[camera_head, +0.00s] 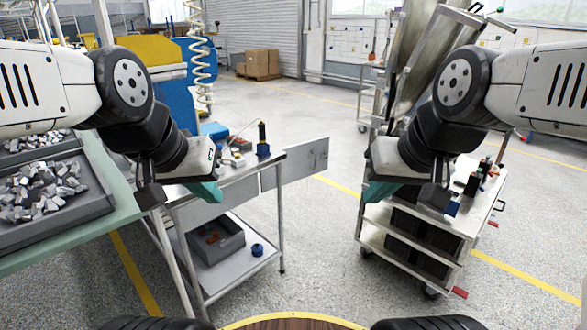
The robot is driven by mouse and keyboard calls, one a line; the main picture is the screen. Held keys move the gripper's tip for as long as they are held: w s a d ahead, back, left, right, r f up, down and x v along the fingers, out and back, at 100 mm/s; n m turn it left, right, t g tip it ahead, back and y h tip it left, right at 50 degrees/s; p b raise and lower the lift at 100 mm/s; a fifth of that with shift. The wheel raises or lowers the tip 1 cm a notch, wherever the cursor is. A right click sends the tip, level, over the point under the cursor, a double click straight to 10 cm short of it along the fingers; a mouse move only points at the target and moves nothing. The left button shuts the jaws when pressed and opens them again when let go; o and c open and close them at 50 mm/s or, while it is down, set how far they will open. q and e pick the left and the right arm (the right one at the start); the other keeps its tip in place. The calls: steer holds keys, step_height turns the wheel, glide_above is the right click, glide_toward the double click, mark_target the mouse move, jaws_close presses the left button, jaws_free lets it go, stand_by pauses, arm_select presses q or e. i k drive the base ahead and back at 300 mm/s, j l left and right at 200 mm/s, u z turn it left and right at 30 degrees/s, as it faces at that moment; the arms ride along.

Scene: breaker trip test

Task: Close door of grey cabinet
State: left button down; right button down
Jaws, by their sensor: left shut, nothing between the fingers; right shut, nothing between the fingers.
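A flat grey door panel (297,166) with a small handle stands swung out to the right of the grey cart-like table in the middle. It looks open. The grey cabinet body (200,213) seems to be under the tabletop, partly behind my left gripper, so I cannot see its interior. My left gripper (207,193) is shut and empty, with teal fingertips, in front of the table's left part and left of the door. My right gripper (376,193) is shut and empty, to the right of the door and apart from it, in front of the right cart.
A grey bin (214,245) and a blue roll (257,250) lie on the lower shelf. A wheeled cart (400,250) stands at right. A green table (108,225) with trays of metal parts is at left. Floor between table and cart is clear.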

mark_target(303, 160)
steer(key=i+z, duration=0.15)
steer(key=i, duration=0.4)
steer(key=i+z, duration=0.2)
steer(key=i, duration=0.35)
steer(key=i+z, duration=0.15)
steer(key=i, duration=0.35)
steer(key=i+j+z, duration=0.15)
steer(key=i, duration=0.4)
steer(key=i+j+z, duration=0.2)
steer(key=i, duration=0.3)
